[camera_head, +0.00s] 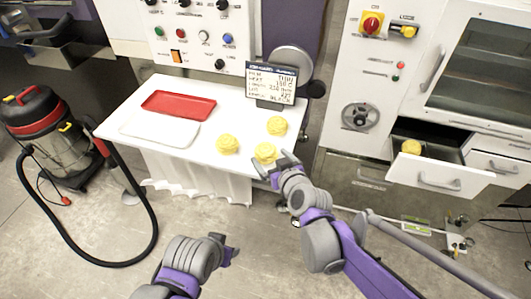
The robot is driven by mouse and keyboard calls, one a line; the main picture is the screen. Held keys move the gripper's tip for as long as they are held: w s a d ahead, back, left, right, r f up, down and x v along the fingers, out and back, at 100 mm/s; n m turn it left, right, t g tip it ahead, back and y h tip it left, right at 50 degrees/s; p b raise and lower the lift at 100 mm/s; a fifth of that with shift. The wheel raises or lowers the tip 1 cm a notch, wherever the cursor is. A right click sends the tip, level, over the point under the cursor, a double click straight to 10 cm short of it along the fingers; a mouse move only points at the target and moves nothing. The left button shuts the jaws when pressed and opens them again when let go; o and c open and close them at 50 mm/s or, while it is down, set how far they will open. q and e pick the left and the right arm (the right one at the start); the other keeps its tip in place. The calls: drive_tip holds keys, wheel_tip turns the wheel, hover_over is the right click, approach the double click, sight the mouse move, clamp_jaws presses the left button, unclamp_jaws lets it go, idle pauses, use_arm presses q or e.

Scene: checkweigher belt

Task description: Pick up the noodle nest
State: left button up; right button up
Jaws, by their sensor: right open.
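Three yellow noodle nests are on the white table (178,150): one in the middle (228,144), one further back near the display (277,125), and one at the front right edge (265,151). A similar yellow nest (411,147) sits in the open drawer at the right. My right gripper (273,163) is open, its fingers right by the front right nest; I cannot tell whether they touch it. My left gripper (226,249) is low in front of the table, away from the nests; its jaw opening is unclear.
A red tray (179,104) and a white tray (160,130) lie on the table's left half. A small display (272,84) stands at its back right. The open drawer (440,176) juts out at the right. A red and grey vacuum (45,130) with a black hose stands on the left floor.

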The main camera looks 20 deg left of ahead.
sight(266, 158)
drive_tip(key=x, duration=0.5)
drive_tip(key=shift+d, duration=0.1)
drive_tip(key=shift+c, duration=0.3)
drive_tip(key=c, duration=1)
drive_tip(key=shift+c, duration=0.2)
